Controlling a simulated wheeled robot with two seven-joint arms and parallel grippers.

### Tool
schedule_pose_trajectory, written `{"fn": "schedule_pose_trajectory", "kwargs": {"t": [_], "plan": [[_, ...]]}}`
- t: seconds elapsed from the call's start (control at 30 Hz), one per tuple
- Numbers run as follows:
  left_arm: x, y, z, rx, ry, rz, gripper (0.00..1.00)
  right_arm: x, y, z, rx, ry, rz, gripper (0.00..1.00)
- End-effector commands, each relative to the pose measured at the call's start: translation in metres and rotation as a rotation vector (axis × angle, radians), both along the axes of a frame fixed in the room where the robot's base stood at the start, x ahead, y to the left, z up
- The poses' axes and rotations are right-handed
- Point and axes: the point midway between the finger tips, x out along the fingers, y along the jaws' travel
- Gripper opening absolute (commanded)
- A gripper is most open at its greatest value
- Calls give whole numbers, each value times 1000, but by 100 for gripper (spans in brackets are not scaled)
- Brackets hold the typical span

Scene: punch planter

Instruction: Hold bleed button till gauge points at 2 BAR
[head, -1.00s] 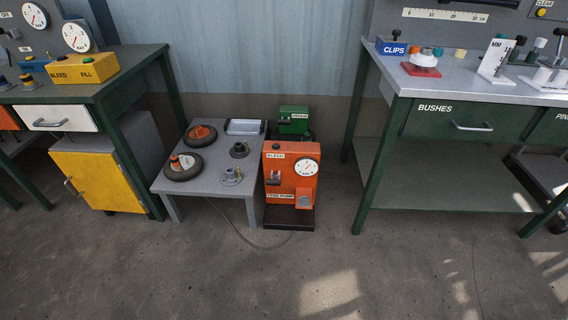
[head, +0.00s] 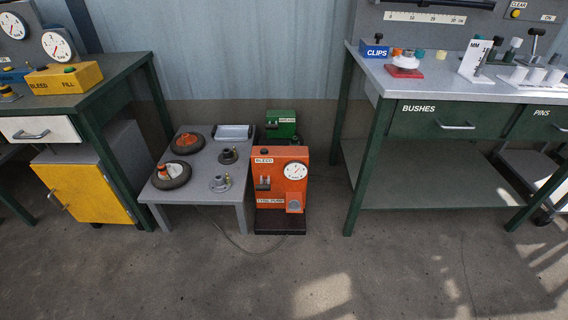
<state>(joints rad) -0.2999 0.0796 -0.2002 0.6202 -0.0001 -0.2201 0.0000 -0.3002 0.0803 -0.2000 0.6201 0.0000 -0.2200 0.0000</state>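An orange tyre pump (head: 262,185) stands on a black base on the floor. Its front has a BLEED label (head: 264,161) with a dark button (head: 264,150) on top above it. A round white gauge (head: 295,171) is at its upper right; its needle reading is too small to tell. Neither gripper is in view.
A low grey table (head: 212,197) with wheels and hubs stands left of the pump. A green box (head: 281,125) is behind it. The left bench (head: 104,97) and right bench (head: 440,82) flank them. The floor (head: 230,280) in front is clear; a thin hose lies near the pump.

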Motion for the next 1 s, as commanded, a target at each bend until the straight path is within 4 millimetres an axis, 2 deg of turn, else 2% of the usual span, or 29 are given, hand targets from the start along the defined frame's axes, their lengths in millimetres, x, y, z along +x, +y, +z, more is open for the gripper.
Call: {"fn": "schedule_pose_trajectory", "kwargs": {"t": [0.03, 0.2, 1.0], "plan": [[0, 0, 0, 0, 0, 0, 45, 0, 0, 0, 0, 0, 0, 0], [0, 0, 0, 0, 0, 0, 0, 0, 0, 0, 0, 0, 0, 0], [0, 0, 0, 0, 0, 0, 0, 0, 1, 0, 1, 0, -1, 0]]}}
